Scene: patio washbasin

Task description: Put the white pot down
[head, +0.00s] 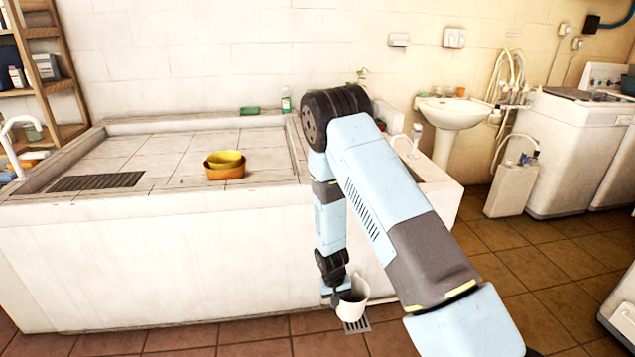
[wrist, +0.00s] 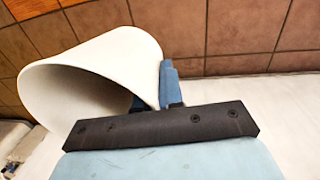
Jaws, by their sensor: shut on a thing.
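The white pot (head: 354,299) hangs at my gripper (head: 340,293), low in front of the white washbasin block and near the tiled floor. In the wrist view the white pot (wrist: 100,62) is large, its round open mouth turned to the lower left. My gripper (wrist: 155,90) is shut on the pot's wall; one blue finger shows outside it, and the other is partly hidden at the mouth. I cannot tell whether the pot's base touches the floor.
The washbasin block (head: 150,265) stands close behind the pot. A floor drain grate (head: 357,326) lies just below it. A yellow bowl in an orange bowl (head: 225,172) sits on the tiled top. Brown floor (head: 530,270) is open to the right.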

